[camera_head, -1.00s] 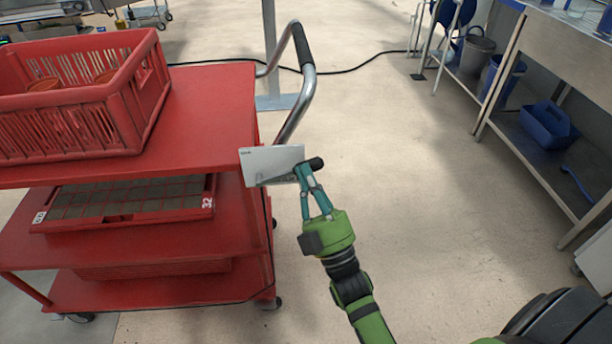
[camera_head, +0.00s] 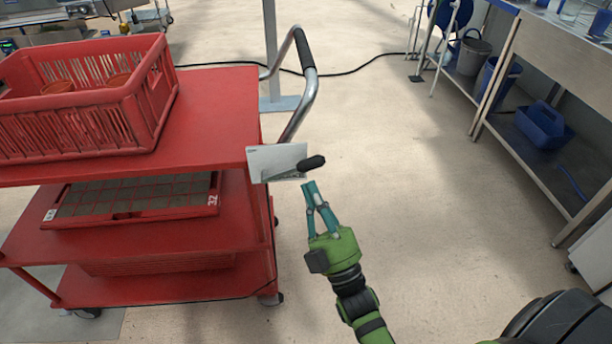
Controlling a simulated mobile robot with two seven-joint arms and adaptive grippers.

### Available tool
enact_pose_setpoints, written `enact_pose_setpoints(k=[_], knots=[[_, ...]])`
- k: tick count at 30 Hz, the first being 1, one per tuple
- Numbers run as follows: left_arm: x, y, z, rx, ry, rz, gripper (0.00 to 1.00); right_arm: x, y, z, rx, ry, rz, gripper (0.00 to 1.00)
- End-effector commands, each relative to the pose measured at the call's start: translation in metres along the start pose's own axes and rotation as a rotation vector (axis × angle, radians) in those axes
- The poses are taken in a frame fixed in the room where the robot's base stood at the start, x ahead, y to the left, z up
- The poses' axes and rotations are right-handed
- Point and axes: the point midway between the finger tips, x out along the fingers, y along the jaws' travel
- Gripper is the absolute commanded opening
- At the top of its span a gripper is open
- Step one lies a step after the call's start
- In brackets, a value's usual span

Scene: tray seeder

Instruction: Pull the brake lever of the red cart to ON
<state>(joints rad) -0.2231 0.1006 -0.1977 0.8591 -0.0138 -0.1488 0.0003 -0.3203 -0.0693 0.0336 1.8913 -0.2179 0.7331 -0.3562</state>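The red cart (camera_head: 215,110) stands at the left, with a metal push handle (camera_head: 303,95) at its right end. A light grey plate (camera_head: 270,158) sits at the cart's right edge. The brake lever (camera_head: 312,163), with a black knob, sticks out to the right from this plate. My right gripper (camera_head: 314,186) is just below the knob and apart from it, with nothing between its teal fingers. Its fingertips look close together, and the gap between them is hard to judge. My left gripper is not in view.
A red crate (camera_head: 160,103) stands on the cart's top shelf, and a seed tray (camera_head: 215,200) lies on the shelf below. A metal bench (camera_head: 545,65) with blue containers under it stands at the right. The floor between is clear, with a black cable at the back.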

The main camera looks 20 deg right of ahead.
Motion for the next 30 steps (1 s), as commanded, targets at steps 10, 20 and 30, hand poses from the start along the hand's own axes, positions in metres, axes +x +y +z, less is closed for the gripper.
enact_pose_setpoints(k=[10, 20, 30], knots=[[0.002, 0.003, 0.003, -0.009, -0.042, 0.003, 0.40, -0.048, -0.003, 0.000, 0.002, -0.001, 0.001, 0.00], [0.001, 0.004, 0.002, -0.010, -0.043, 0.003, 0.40, -0.051, -0.003, -0.001, 0.001, 0.001, 0.002, 0.00], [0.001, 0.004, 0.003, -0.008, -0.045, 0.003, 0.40, -0.052, -0.007, 0.006, 0.011, -0.021, -0.010, 0.00]])
